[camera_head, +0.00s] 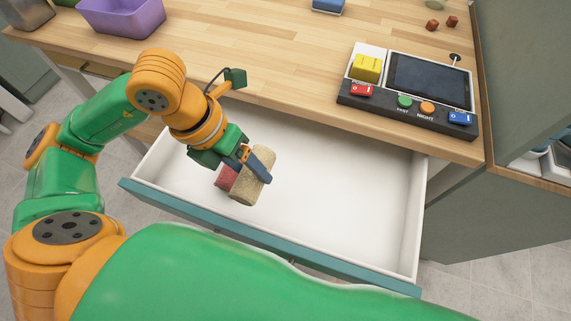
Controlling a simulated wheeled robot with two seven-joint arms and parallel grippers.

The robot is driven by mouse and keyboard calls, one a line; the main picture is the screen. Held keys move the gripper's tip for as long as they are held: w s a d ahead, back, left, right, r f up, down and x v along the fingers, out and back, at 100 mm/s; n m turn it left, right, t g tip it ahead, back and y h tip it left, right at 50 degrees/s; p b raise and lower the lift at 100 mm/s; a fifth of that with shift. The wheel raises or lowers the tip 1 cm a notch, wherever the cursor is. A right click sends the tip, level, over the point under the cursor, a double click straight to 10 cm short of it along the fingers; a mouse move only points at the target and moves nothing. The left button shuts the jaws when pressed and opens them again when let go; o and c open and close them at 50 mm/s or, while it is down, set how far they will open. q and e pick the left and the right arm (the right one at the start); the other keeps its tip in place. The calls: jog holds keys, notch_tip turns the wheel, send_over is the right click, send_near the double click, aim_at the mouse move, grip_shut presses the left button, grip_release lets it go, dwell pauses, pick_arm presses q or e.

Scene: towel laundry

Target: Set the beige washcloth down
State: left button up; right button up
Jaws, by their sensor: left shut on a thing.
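The beige washcloth (251,188) is a rolled, textured cloth in the head view, left of the middle. My left gripper (259,165) is shut on it, with its fingers on the roll's upper part. The roll is over the inside of the open white drawer (340,213); I cannot tell whether it touches the drawer floor. A red rolled cloth (226,178) is close beside it on the left, partly hidden by my gripper and the beige roll. My right gripper is not in view.
The drawer has a teal front (290,255), and its right half is bare. Above it is a wooden table (290,70) with a purple bin (125,17) and a control panel with a dark screen (428,80). A grey-green cabinet stands at the right.

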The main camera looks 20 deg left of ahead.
pick_arm(q)
jog(key=w+d+f, duration=0.1)
jog(key=f, duration=0.1)
jog(key=w+d+f, duration=0.1)
jog(key=d+f, duration=0.1)
jog(key=w+d+f, duration=0.1)
jog(key=d+f, duration=0.1)
jog(key=shift+w+d+f, duration=0.15)
jog(key=shift+w+f, duration=0.05)
jog(key=shift+w, duration=0.15)
notch_tip(320, 180, down, 3)
jog(key=shift+r, duration=0.1)
jog(key=shift+w+f, duration=0.1)
jog(key=shift+f, duration=0.35)
jog(key=o, duration=1.4)
jog(key=shift+c, duration=0.2)
